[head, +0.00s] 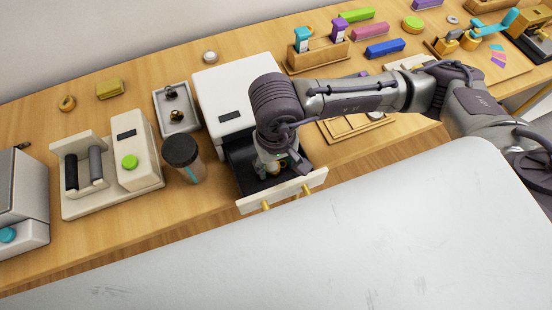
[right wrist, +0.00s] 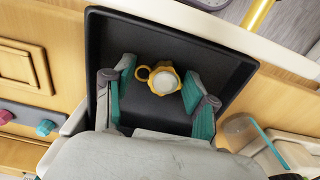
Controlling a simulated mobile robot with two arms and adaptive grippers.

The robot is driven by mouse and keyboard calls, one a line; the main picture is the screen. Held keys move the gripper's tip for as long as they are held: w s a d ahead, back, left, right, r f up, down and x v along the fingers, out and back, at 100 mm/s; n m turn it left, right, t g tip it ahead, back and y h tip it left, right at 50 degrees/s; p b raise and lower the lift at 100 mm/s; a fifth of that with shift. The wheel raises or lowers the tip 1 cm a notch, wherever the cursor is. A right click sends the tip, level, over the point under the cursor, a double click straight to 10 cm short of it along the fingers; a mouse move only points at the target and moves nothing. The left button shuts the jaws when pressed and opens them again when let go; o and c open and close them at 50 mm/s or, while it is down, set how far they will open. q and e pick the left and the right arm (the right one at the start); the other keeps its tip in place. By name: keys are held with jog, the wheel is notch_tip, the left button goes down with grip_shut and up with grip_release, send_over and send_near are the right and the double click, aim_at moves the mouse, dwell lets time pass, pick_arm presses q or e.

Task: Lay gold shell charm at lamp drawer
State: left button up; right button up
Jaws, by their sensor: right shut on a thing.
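The lamp drawer (head: 303,187) is pulled out of a white box (head: 225,85) in the head view. It has a dark inside and a cream front with gold handles. My right gripper (head: 279,165) reaches down into it. In the right wrist view, the gold shell charm (right wrist: 163,80), with a ring at its left and a pale round centre, is between the green fingertips of my right gripper (right wrist: 158,90). Whether the charm touches the floor is unclear. My left gripper is not in view.
A dark-lidded cup (head: 184,160) stands close to the drawer's left. A machine with a green button (head: 138,150) and a small grey tray (head: 170,98) are farther left. My right arm crosses above a wooden tray (head: 345,130) at the right.

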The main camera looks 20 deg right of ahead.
aim_at(277, 168)
jog(key=shift+f, duration=0.1)
jog(key=shift+f+b, duration=0.15)
jog(key=shift+b, duration=0.25)
jog(key=o, duration=1)
jog(key=shift+r+p, duration=0.4)
jog(key=shift+p, duration=0.15)
notch_tip(277, 168, up, 12)
jog(key=shift+f+b, duration=0.15)
jog(key=shift+b, duration=0.75)
jog(key=shift+s, duration=0.1)
